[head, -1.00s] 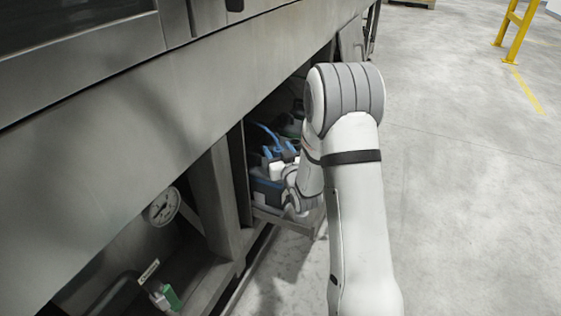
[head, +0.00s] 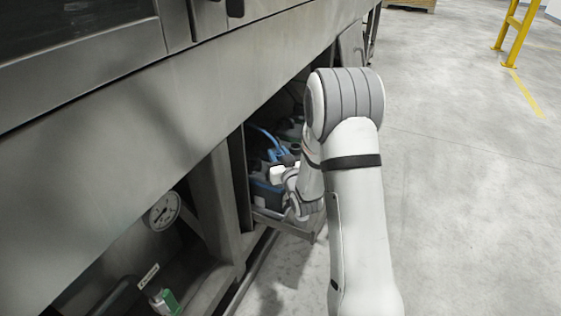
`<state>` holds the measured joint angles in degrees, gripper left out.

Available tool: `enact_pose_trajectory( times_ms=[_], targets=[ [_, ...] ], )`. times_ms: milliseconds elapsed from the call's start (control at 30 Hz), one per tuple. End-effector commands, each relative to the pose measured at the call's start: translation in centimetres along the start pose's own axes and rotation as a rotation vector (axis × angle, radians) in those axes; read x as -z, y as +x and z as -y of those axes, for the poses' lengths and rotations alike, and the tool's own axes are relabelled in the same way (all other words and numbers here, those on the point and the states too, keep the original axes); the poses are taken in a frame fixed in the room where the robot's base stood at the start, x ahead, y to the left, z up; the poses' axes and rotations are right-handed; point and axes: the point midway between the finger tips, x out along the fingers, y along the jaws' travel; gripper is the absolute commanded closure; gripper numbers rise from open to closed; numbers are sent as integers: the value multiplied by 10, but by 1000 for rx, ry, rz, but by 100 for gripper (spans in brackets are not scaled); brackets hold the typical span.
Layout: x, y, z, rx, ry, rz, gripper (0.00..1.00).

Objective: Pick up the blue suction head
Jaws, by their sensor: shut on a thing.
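My gripper (head: 275,157) is inside the open bay under the steel machine, small and partly hidden by my wrist and forearm. It is shut on a blue piece, which I take to be the blue suction head (head: 272,152). Its outline is hard to make out at this size. A curved blue part (head: 265,132) shows just above and behind the jaws. I cannot tell whether the head is clear of what lies below it.
A dark blue box-like thing (head: 266,196) sits on the bay's metal shelf (head: 290,224), below my gripper. A steel post (head: 238,185) bounds the bay on the left, and the machine's lower edge overhangs it. A pressure gauge (head: 163,211) is at lower left. Open floor (head: 465,190) lies right.

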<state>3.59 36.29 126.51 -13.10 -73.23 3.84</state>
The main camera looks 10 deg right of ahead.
Motion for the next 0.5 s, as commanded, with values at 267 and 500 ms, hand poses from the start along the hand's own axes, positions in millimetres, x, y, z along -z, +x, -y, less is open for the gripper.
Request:
enact_pose_trajectory(
  times_ms=[267, 500],
  targets=[
    [29, 0, 0, 1, -1, -5, 100],
    [78, 0, 0, 0, -1, -4, 100]
  ],
)
